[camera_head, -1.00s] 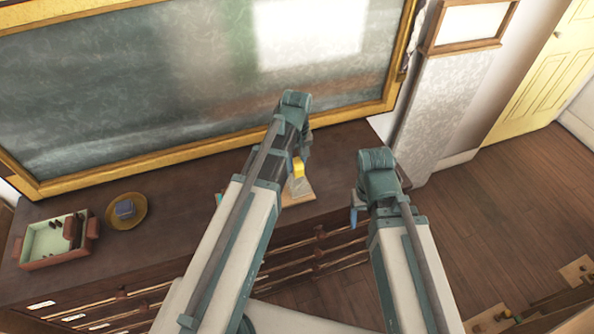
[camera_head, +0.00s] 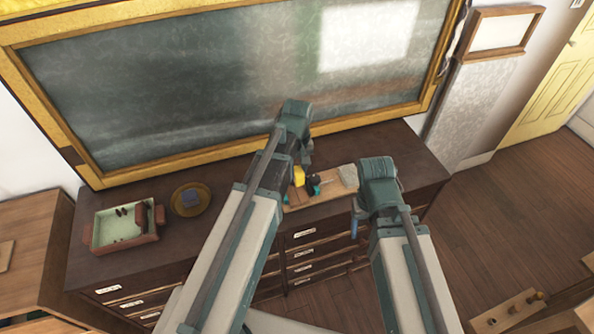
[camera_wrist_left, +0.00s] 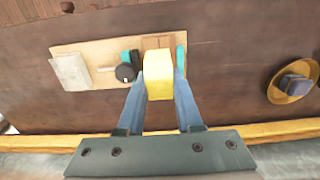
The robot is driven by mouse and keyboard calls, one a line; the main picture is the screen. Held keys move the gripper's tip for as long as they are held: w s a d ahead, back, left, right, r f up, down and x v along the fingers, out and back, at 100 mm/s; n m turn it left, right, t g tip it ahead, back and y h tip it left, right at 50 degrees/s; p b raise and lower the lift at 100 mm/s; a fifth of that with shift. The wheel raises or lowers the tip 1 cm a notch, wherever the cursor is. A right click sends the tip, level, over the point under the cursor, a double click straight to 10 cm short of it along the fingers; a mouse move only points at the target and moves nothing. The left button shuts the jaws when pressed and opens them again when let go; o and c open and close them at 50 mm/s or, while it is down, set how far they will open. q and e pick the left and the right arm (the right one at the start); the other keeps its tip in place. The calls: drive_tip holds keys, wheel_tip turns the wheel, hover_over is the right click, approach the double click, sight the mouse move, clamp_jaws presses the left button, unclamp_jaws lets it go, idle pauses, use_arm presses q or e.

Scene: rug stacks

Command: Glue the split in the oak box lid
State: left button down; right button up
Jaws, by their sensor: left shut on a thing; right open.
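My left gripper (camera_head: 301,170) is shut on a yellow block-like thing (camera_wrist_left: 158,78), held between its blue fingers. In the left wrist view the yellow thing hides part of a light wooden board (camera_wrist_left: 95,49) on the dresser top. A brown wooden piece (camera_wrist_left: 157,42) lies on that board behind it; I cannot tell whether this is the oak lid, and no split shows. A black round thing (camera_wrist_left: 125,73), teal things (camera_wrist_left: 180,55) and a grey slab or cloth (camera_wrist_left: 73,71) are also on the board. My right gripper (camera_head: 356,218) is open, its blue fingers by the dresser's front edge.
The dark dresser (camera_head: 245,228) has drawers in front and a gold-framed blackboard (camera_head: 200,90) behind. A green-lined tray (camera_head: 122,228) and a round brass dish (camera_head: 190,199) with a blue-grey item stand at its left. A wooden cabinet (camera_head: 30,240) is further left.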

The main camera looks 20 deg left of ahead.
sight(298, 182)
use_arm(q)
drive_tip(key=shift+w, duration=0.1)
drive_tip(key=shift+f, duration=0.15)
wheel_tip(298, 182, down, 5)
drive_tip(key=b, duration=0.5)
drive_tip(key=shift+f+b, duration=0.2)
drive_tip(key=shift+b, duration=0.1)
drive_tip(key=shift+r, duration=0.1)
drive_tip(key=c, duration=1.2)
unclamp_jaws()
clamp_jaws()
